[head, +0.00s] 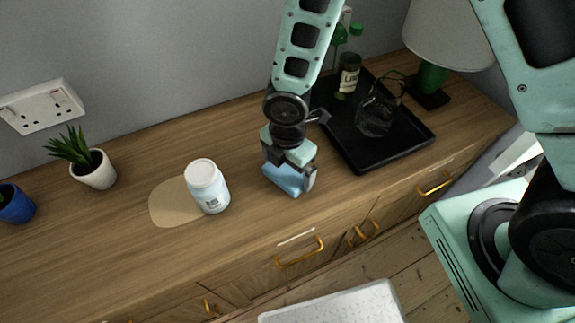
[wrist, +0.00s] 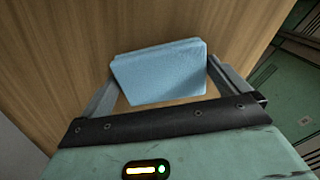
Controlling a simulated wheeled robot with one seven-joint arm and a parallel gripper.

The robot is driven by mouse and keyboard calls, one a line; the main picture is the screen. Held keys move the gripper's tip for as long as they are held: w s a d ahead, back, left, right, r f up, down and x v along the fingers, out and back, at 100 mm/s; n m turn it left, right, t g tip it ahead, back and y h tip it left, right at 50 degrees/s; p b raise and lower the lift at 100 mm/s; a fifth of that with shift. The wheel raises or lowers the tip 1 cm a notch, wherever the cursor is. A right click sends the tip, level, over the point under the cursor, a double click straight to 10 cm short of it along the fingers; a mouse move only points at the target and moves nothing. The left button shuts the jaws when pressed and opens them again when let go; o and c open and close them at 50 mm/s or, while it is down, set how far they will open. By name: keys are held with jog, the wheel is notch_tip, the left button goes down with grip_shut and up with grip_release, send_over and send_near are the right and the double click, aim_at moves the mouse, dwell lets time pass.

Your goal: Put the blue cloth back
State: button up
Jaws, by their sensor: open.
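The blue cloth (head: 285,181) is a small folded light-blue block on the wooden sideboard top, right of the white jar. In the wrist view the blue cloth (wrist: 162,72) lies between the two fingers, which stand apart on its left and right. My gripper (head: 290,178) is open and low over the cloth, hiding part of it in the head view. My gripper (wrist: 163,88) also shows in the wrist view. Whether the fingers touch the cloth I cannot tell.
A white jar (head: 209,188) stands on a pale rounded mat (head: 168,207). A black tray (head: 400,150) holds bottles and a glass jug (head: 375,117). A lamp (head: 450,35) stands behind. A plant (head: 92,168) and blue pot (head: 14,204) are left. Free wood lies in front.

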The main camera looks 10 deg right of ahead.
aim_at(288, 169)
notch_tip(288, 169, up, 12)
jog(key=p, duration=0.1)
jog(key=s+d+r+m, duration=0.4)
jog(key=s+r+m, duration=0.7)
jog(key=s+m, duration=0.3)
jog(key=m, duration=0.3)
jog(key=shift+d+y, duration=0.2)
jog(key=shift+y, duration=0.1)
